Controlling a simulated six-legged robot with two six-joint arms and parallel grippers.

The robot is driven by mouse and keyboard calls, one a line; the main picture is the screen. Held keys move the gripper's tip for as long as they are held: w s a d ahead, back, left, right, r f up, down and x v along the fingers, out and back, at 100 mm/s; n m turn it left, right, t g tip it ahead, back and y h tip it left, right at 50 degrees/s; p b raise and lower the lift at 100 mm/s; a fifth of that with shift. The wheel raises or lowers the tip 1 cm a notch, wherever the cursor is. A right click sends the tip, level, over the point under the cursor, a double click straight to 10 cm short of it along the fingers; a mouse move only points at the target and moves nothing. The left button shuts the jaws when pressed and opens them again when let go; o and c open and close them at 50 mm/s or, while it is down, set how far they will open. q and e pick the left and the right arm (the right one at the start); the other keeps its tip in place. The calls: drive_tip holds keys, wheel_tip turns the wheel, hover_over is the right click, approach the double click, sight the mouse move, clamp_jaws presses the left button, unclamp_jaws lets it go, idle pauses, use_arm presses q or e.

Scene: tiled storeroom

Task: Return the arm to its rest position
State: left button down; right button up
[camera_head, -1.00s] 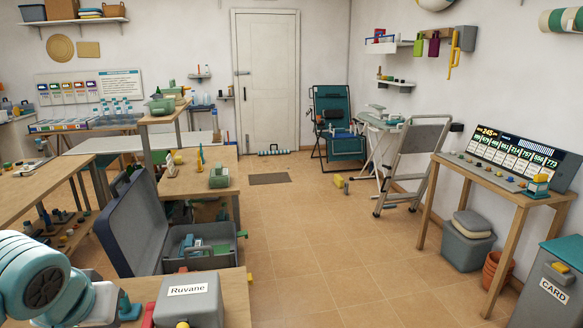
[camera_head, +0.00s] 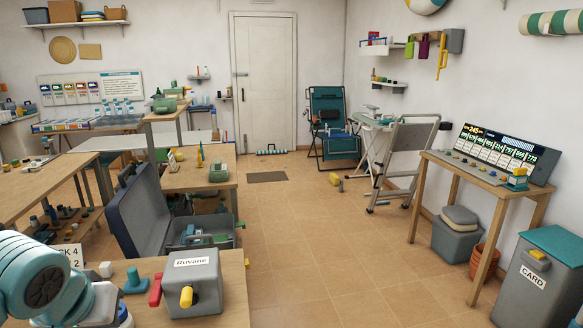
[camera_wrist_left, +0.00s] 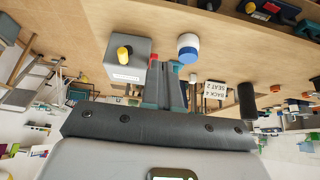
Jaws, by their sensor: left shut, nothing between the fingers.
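My left arm (camera_head: 40,280) comes in at the lower left of the head view, over the near bench. Its gripper is not clearly visible there. In the left wrist view my left gripper (camera_wrist_left: 174,68) shows its teal and grey fingers together, with nothing between them. The fingertips appear beside the grey box (camera_wrist_left: 128,66) and a white and blue round item (camera_wrist_left: 188,46); I cannot tell the gap. In the head view the same grey box, labelled Ruvane (camera_head: 190,287), stands on the near bench with a yellow knob and a red lever. My right gripper is not in view.
The near bench (camera_head: 236,290) also holds a teal item (camera_head: 135,280) and a lettered card (camera_head: 73,254). An open dark case (camera_head: 140,215) stands just beyond. A console table (camera_head: 460,172) and a CARD bin (camera_head: 530,295) are right. The tiled floor (camera_head: 310,235) between is clear.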

use_arm(q)
drive_tip(key=d+f+m+g+h+p, duration=0.1)
drive_tip(key=d+f, duration=0.3)
drive_tip(key=f, duration=0.4)
drive_tip(key=w+d+f+g+h+p, duration=0.15)
drive_tip(key=d+f, duration=0.25)
drive_tip(key=f, duration=0.4)
drive_tip(key=d+f+m+g+h, duration=0.15)
drive_tip(key=d+f, duration=0.25)
drive_tip(key=f, duration=0.4)
drive_tip(key=s+d+f+n+p, duration=0.1)
drive_tip(key=s+d+f, duration=0.1)
drive_tip(key=s+f, duration=0.6)
drive_tip(key=s+d+f+n+g+h+p, duration=0.1)
drive_tip(key=s+d+f, duration=0.2)
drive_tip(key=s+f, duration=0.5)
drive_tip(key=shift+s+d+f, duration=0.35)
drive_tip(key=shift+f, duration=0.4)
